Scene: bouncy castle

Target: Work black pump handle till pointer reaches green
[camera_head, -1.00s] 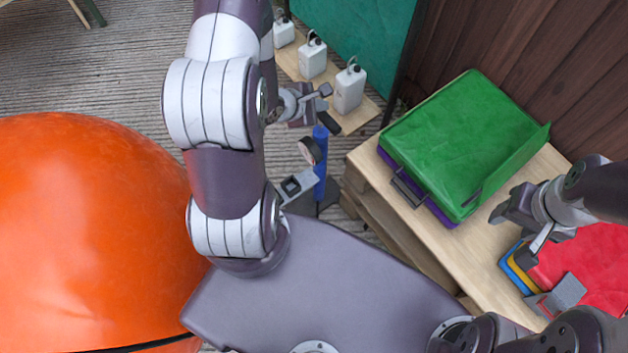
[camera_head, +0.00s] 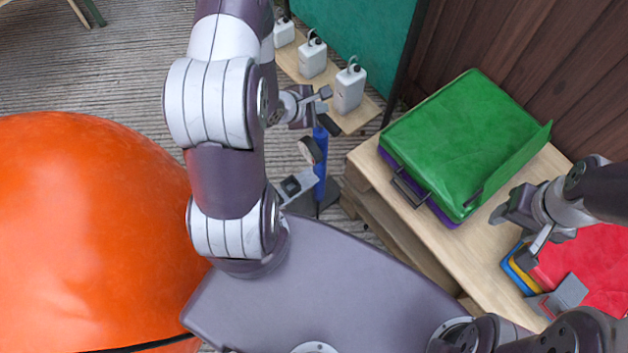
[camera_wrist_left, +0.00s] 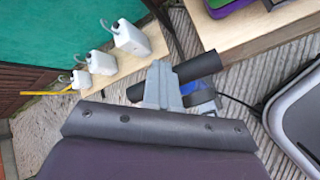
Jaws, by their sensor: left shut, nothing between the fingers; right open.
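The pump (camera_head: 320,170) is a blue upright cylinder on a dark foot on the floor, left of the pallet table. Its black handle (camera_head: 331,124) is a short bar at the top, also in the left wrist view (camera_wrist_left: 199,67). My left gripper (camera_head: 325,103) is shut and empty, right over the handle; in the left wrist view its fingers (camera_wrist_left: 160,78) cover the bar's middle. I cannot tell whether they touch it. The round gauge (camera_head: 310,150) is turned away, so its pointer and green zone are not readable. My right gripper (camera_head: 512,236) is open and empty above the table.
A large orange ball-like shape (camera_head: 90,220) fills the left. White bottles (camera_head: 349,90) stand on a plank behind the pump. The pallet table (camera_head: 480,250) holds a green folded sheet (camera_head: 465,140) and a red one (camera_head: 595,265). A wooden wall closes the right.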

